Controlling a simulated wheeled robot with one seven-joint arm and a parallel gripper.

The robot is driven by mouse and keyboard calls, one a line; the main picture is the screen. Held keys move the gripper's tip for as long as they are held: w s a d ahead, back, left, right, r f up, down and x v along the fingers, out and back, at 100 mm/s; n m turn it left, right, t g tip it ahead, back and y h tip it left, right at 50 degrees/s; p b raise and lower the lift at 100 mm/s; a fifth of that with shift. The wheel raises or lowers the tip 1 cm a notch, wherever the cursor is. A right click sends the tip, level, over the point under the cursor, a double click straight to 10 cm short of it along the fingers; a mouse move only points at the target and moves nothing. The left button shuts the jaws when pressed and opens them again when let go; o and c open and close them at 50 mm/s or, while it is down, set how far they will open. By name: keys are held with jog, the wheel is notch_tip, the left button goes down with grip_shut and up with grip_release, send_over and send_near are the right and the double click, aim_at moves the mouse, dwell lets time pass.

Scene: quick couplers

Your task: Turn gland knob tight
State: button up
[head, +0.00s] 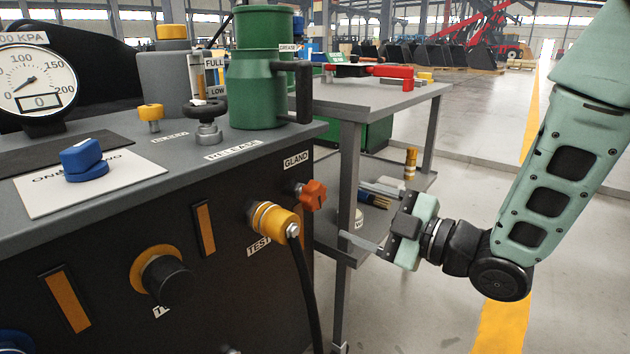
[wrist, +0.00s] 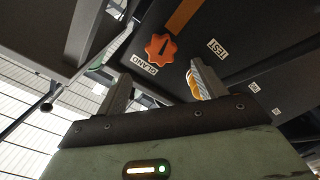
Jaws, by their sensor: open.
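The gland knob (head: 312,193) is a small orange lobed knob on the dark front panel, below the GLAND label (head: 296,160). In the wrist view the knob (wrist: 160,48) shows its face with a dark mark, ahead of the fingers and roughly between them. My gripper (head: 362,243) is to the right of the knob and a little lower in the head view, apart from it. In the wrist view the two fingers of my gripper (wrist: 160,85) stand wide apart with nothing between them.
A brass coupling (head: 275,220) with a black hose (head: 306,290) sticks out just left of the knob. A grey side table (head: 350,100) stands behind, its leg close to my gripper. A black knob (head: 165,280) is further left. Open floor lies to the right.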

aim_at(320, 198)
jog(key=b+x, duration=0.2)
jog(key=x, duration=0.8)
jog(key=shift+w+a, duration=0.1)
jog(key=shift+a, duration=0.05)
jog(key=c, duration=1)
